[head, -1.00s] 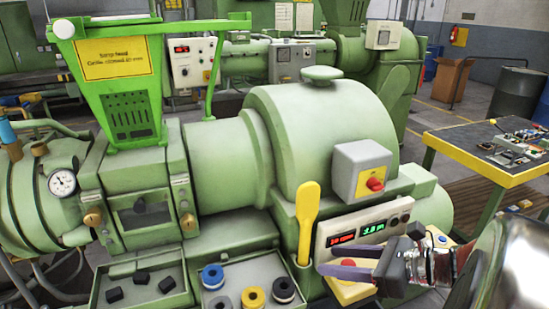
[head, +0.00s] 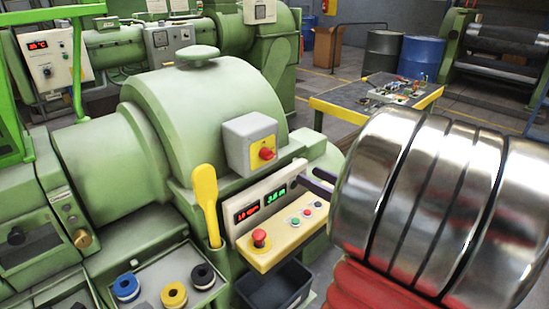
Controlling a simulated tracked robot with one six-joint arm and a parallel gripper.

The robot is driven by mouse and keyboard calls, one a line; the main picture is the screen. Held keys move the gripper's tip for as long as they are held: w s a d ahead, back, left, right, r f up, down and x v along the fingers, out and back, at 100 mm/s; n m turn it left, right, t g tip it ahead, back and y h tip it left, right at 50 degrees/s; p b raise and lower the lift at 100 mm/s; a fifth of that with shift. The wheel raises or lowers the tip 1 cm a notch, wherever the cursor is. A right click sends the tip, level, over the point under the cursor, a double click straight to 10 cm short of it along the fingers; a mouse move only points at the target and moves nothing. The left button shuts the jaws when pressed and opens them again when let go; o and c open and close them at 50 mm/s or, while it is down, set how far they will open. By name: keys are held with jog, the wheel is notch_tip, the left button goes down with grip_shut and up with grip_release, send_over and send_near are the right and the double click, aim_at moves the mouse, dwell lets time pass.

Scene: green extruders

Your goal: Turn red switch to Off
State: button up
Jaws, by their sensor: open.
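A red switch (head: 267,154) sits on a yellow plate on the front of a grey box (head: 243,140), fixed to the side of the green extruder (head: 200,110). Its setting is too small to read. My gripper (head: 316,182) shows as two dark purple fingers, apart, to the right of and a little below the switch. The fingers are clear of the switch, near the right end of the display panel. The rest of my gripper is hidden behind my large shiny arm link.
Below the switch are a display panel (head: 265,205) and a yellow-edged ledge with a red mushroom button (head: 260,238) and small buttons. A black bin (head: 275,288) sits below. A workbench (head: 360,110) stands behind.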

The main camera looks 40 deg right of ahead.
aim_at(273, 156)
jog(key=shift+w+a, duration=0.2)
jog(key=shift+w, duration=2.1)
jog(key=shift+w+a, duration=0.15)
jog(key=shift+w, duration=2.15)
jog(key=shift+w+a, duration=0.2)
jog(key=shift+w, duration=2.1)
jog(key=shift+c, duration=0.2)
jog(key=c, duration=0.9)
jog(key=shift+d, duration=0.2)
jog(key=shift+c, duration=0.3)
jog(key=shift+a, duration=0.1)
